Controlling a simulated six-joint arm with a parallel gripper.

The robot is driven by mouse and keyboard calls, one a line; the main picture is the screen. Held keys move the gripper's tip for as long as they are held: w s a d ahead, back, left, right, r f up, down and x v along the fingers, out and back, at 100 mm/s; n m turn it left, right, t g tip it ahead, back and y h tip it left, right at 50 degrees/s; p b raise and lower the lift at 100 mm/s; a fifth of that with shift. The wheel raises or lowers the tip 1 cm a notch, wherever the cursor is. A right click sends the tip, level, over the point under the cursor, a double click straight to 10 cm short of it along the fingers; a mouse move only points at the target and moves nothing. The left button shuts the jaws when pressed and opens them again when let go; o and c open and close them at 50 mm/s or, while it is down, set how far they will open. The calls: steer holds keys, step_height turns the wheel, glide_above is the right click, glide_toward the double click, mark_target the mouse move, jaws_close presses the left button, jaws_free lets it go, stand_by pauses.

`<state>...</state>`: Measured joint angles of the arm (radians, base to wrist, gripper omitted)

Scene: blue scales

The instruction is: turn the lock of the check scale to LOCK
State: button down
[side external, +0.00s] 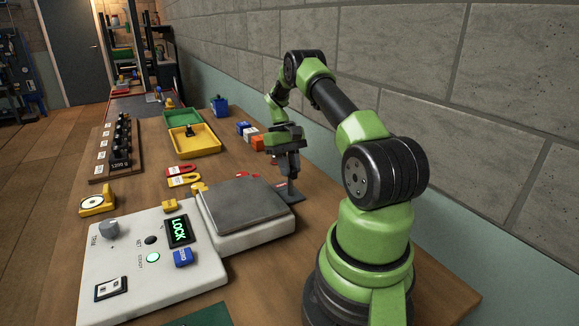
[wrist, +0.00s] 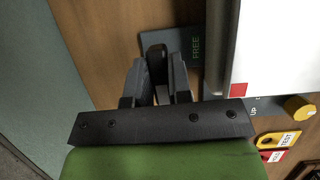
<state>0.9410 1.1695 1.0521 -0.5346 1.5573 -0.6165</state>
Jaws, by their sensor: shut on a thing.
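The lock's dark base plate (side external: 293,195) sits at the scale's far right side. In the wrist view the base plate (wrist: 185,44) shows the word FREE to the right of the dark lock lever (wrist: 155,52). My gripper (side external: 287,176) is down at the lock. In the wrist view my gripper (wrist: 158,75) has its fingers on both sides of the lever, shut on it. The fingers hide the lever's lower part, and the LOCK mark is not visible.
Yellow (side external: 183,180) and red (side external: 182,170) tags lie behind the scale. A yellow tray (side external: 195,140), a green tray (side external: 178,116), a rack of dark weights (side external: 118,150) and small boxes (side external: 245,130) stand farther back. The wall runs along the right.

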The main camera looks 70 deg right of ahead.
steer(key=shift+m, duration=0.3)
steer(key=c, duration=1)
jaws_free()
steer(key=shift+c, duration=0.2)
steer(key=shift+r, duration=0.1)
steer(key=shift+v, duration=3.7)
